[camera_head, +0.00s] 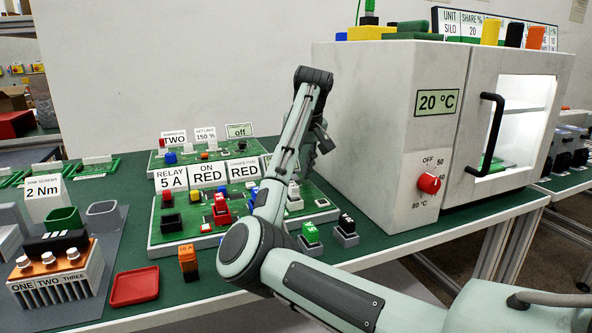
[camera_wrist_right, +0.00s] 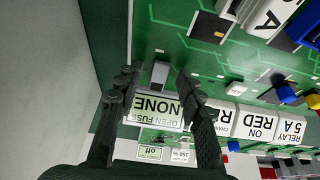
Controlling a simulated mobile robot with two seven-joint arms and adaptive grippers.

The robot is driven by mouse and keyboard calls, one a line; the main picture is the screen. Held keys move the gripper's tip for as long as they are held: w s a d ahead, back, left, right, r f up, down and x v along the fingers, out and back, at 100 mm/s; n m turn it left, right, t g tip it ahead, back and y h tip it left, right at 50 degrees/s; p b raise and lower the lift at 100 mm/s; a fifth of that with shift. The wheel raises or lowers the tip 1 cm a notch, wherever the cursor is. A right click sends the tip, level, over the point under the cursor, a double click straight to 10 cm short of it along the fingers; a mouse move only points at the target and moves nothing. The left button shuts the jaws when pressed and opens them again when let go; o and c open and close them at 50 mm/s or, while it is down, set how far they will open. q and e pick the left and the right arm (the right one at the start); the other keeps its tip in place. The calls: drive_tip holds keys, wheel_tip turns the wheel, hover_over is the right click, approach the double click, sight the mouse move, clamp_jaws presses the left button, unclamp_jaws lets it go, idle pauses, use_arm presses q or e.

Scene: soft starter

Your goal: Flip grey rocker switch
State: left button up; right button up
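A small grey block, which looks like the grey rocker switch (camera_wrist_right: 160,73), stands on the green circuit board (camera_wrist_right: 152,40) in the right wrist view, just beside the "NONE" label. My right gripper (camera_wrist_right: 157,82) is open, with its two dark fingers apart on either side of the grey block in that view. Contact cannot be told. In the head view the right gripper (camera_head: 322,142) hangs above the right back part of the main board (camera_head: 161,240), and my arm hides part of that board. My left gripper is not in view.
Label cards such as "ON RED" (camera_head: 208,176) line the board's back edge. A white oven-like box (camera_head: 372,120) with a red knob (camera_head: 429,183) stands close to the right. A red tray (camera_head: 135,287) and an orange block (camera_head: 188,262) lie at the front left.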

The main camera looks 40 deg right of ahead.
sight(295, 178)
clamp_jaws()
drive_tip(key=shift+w+d+r+g, duration=0.1)
drive_tip(key=shift+w+r+g, duration=0.2)
drive_tip(key=shift+g, duration=0.5)
drive_tip(key=shift+w+g+y, duration=0.3)
drive_tip(key=shift+g+y, duration=0.2)
drive_tip(key=shift+g, duration=0.6)
unclamp_jaws()
drive_tip(key=shift+f, duration=0.1)
wheel_tip(295, 178, up, 12)
drive_tip(key=shift+s, duration=0.2)
